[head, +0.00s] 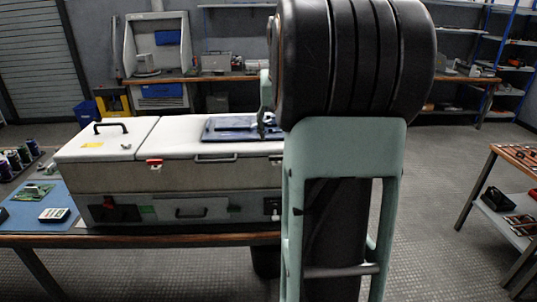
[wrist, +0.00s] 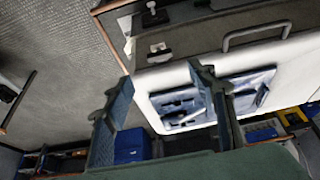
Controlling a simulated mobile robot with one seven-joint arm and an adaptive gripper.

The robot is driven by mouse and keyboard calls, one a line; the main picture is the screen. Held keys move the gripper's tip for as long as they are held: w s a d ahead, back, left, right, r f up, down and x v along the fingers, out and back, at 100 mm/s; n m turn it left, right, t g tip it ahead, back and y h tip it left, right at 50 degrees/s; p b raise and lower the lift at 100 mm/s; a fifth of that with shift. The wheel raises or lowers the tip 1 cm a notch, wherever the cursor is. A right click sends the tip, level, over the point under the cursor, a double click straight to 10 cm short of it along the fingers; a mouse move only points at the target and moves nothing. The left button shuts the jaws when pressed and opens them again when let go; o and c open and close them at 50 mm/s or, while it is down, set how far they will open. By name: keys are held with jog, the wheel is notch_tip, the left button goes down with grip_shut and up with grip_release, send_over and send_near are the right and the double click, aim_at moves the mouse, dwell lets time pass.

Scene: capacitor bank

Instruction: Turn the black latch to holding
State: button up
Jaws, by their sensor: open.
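The capacitor bank (head: 180,180) is a long grey case with white lids on a bench. In the wrist view, a small black latch (wrist: 160,49) on a pale plate sits at the lid's front edge. Another black fitting on a white plate (wrist: 152,14) is lower on the case front; I cannot tell for sure which one is the task's latch. My gripper (wrist: 160,73) is open and empty, its fingers spread over the lid, apart from both fittings. In the head view my arm hides the case's right end and most of my gripper (head: 265,118).
A dark blue panel (head: 225,133) lies on the right lid. A metal handle (wrist: 257,35) and a red latch (head: 154,163) are on the case front. A blue mat with a calculator (head: 54,215) is at left. A side bench (head: 520,155) stands right, with open floor before it.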

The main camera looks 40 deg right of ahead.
jog(key=x, duration=1)
jog(key=shift+d, duration=0.1)
jog(key=shift+c, duration=0.6)
jog(key=shift+w, duration=0.1)
jog(key=c, duration=1)
